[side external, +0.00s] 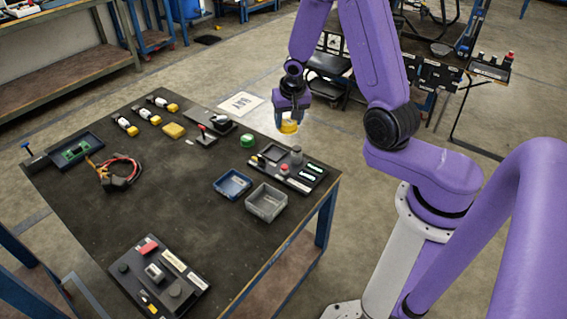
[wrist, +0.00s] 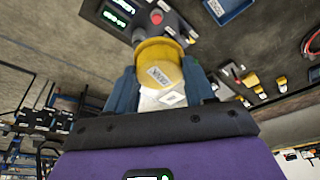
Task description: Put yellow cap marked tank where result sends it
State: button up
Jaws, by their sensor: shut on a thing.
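My gripper (side external: 290,112) is shut on a tank with a yellow cap (side external: 288,127), held above the far right part of the table. In the wrist view the yellow cap (wrist: 160,62) sits between the blue fingers of my gripper (wrist: 160,88); it bears a small white label whose letters I cannot read surely. A pale body with another label shows below the cap. A dark test panel (side external: 285,170) with a red button and lit green displays stands on the table below the gripper. It also shows in the wrist view (wrist: 178,28); its display text is too small to read.
A blue tray (side external: 233,184) and a grey tray (side external: 267,203) stand near the table's right edge, both seemingly empty. A green round piece (side external: 248,140) is behind them. Several white bottles with yellow ends lie at back left. A control panel (side external: 158,277) is at the front. The table's middle is clear.

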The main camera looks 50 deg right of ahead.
jog(key=s+a+r+n+y, duration=0.2)
jog(key=a+r+n, duration=0.55)
jog(key=a, duration=0.25)
jog(key=s+a+f+m+h, duration=0.1)
jog(key=s+f+m, duration=0.45)
jog(key=f, duration=0.45)
jog(key=s+f+m+h, duration=0.1)
jog(key=s+f+m, duration=0.4)
jog(key=f, duration=0.4)
jog(key=shift+n, duration=0.7)
jog(key=w+f, duration=0.1)
jog(key=w, duration=0.1)
jog(key=w+f, duration=0.1)
jog(key=w, duration=0.2)
jog(key=w+f, duration=0.2)
jog(key=w, duration=0.1)
jog(key=shift+w+a+f, duration=0.1)
send_over(266, 204)
jog(key=s, duration=0.2)
jog(key=f, duration=0.3)
jog(key=a+f, duration=0.1)
jog(key=f, duration=0.1)
jog(key=shift+w, duration=0.25)
jog(key=shift+w+f, duration=0.2)
jog(key=shift+f, duration=1.65)
jog(key=shift+f, duration=0.1)
